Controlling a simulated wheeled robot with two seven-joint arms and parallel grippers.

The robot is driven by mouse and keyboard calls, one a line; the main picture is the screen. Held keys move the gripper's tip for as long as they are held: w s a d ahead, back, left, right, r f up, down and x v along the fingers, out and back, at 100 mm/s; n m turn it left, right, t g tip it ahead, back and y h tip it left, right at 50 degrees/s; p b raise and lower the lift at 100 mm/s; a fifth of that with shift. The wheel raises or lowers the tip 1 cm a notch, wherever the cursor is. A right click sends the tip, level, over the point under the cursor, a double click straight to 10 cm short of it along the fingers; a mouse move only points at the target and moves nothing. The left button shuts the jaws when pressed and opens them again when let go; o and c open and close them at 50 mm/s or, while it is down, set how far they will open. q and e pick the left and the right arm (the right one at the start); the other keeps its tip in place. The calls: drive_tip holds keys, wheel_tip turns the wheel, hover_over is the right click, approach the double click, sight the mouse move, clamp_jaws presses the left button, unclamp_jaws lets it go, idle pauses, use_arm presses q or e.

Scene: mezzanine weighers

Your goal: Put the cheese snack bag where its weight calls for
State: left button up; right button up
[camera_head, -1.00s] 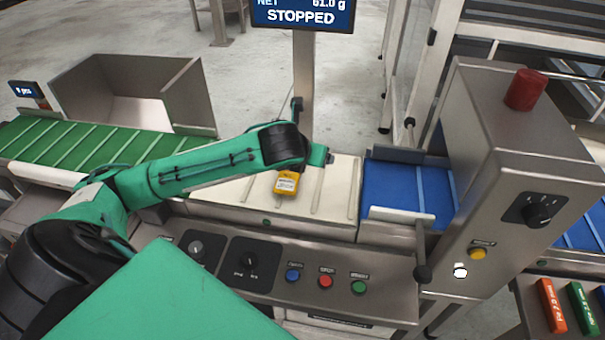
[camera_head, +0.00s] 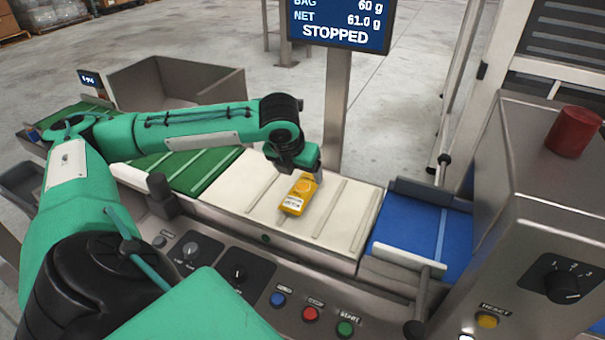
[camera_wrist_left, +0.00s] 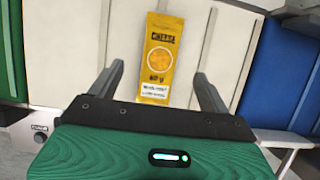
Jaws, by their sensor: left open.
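The yellow cheese snack bag (camera_head: 297,197) lies flat on the white weighing belt (camera_head: 335,232). In the left wrist view the cheese snack bag (camera_wrist_left: 158,62) shows its printed front, with a round window and a white label. My left gripper (camera_head: 305,170) is at the bag's far end in the head view, and its fingertips are hard to make out there. In the left wrist view the left gripper (camera_wrist_left: 161,75) has its two fingers wide apart, one on each side of the bag with gaps between. My right gripper is not in view.
The display (camera_head: 340,22) reads bag 60 g, net 61.0 g, STOPPED. A green belt (camera_head: 180,165) lies left, a blue belt (camera_head: 425,230) right. Blue, red and green buttons (camera_head: 310,314) line the front panel. A cabinet with a red knob (camera_head: 573,132) and numbered dial stands right.

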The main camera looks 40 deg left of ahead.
sight(304, 184)
use_arm(q)
drive_tip(key=shift+x, duration=1.5)
drive_tip(key=b+x, duration=0.1)
drive_tip(key=x, duration=0.3)
drive_tip(key=shift+w+a+f+b, duration=0.1)
drive_tip(key=shift+w+f+b, duration=0.2)
drive_tip(key=shift+w+b, duration=0.05)
drive_tip(key=shift+r, duration=0.1)
drive_tip(key=c, duration=1.2)
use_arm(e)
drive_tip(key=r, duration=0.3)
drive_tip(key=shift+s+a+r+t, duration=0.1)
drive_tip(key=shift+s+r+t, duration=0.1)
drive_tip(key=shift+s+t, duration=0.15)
use_arm(q)
drive_tip(key=shift+o, duration=0.2)
